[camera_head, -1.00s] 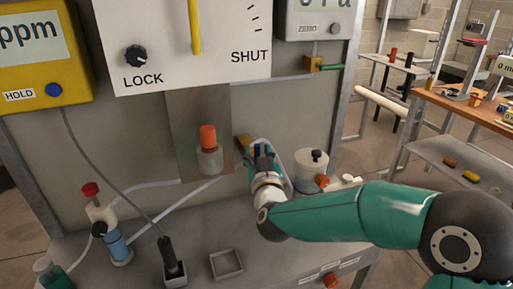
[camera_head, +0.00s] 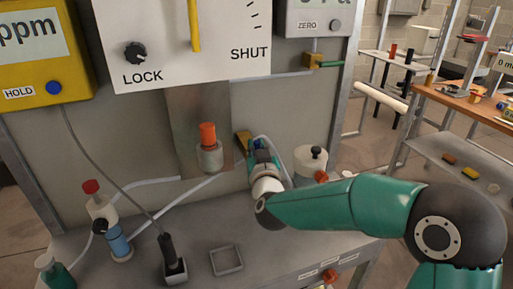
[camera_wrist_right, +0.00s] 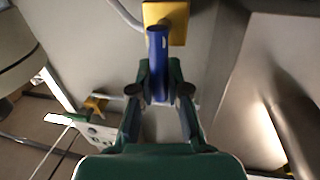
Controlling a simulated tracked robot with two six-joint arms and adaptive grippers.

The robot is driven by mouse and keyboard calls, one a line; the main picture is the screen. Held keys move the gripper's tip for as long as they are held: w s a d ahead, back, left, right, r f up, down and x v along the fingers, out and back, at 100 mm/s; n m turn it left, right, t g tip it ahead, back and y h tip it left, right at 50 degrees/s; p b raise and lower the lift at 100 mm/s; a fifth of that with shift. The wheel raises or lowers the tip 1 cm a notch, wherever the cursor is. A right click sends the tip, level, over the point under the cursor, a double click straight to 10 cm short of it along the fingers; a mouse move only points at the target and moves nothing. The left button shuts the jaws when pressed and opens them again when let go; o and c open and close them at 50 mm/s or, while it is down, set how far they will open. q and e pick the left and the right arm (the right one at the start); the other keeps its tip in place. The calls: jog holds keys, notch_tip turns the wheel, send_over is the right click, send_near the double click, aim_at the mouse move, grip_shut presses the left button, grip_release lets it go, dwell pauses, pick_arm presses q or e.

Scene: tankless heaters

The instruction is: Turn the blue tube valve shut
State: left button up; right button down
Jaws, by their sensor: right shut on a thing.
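The blue tube valve (camera_wrist_right: 158,42) shows in the right wrist view as a blue cylindrical handle in front of a yellow block (camera_wrist_right: 166,14). My right gripper (camera_wrist_right: 159,88) is shut on the blue handle, with a green finger on each side. In the head view my right gripper (camera_head: 262,162) is at the panel's lower right, by the yellow block (camera_head: 243,141). The arm and fingers hide most of the valve there, so its exact angle is hard to tell. My left gripper is not in view.
A clear bottle with an orange cap (camera_head: 208,135) is left of the gripper. A white pot with a black knob (camera_head: 311,162) stands close on its right. A blue cylinder (camera_head: 118,241), a black probe (camera_head: 170,256) and a small square tray (camera_head: 226,261) are on the bench.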

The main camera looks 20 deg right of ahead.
jog(key=d+f+m+g+y+b, duration=0.2)
jog(key=d+f+m+y+b, duration=0.1)
jog(key=m+b, duration=0.9)
jog(key=shift+d+f+m+b, duration=0.4)
jog(key=shift+d+f+m, duration=0.3)
jog(key=shift+m, duration=1)
jog(key=c, duration=1.1)
grip_release()
jog(key=shift+d, duration=0.1)
jog(key=shift+c, duration=0.2)
jog(key=shift+r, duration=0.1)
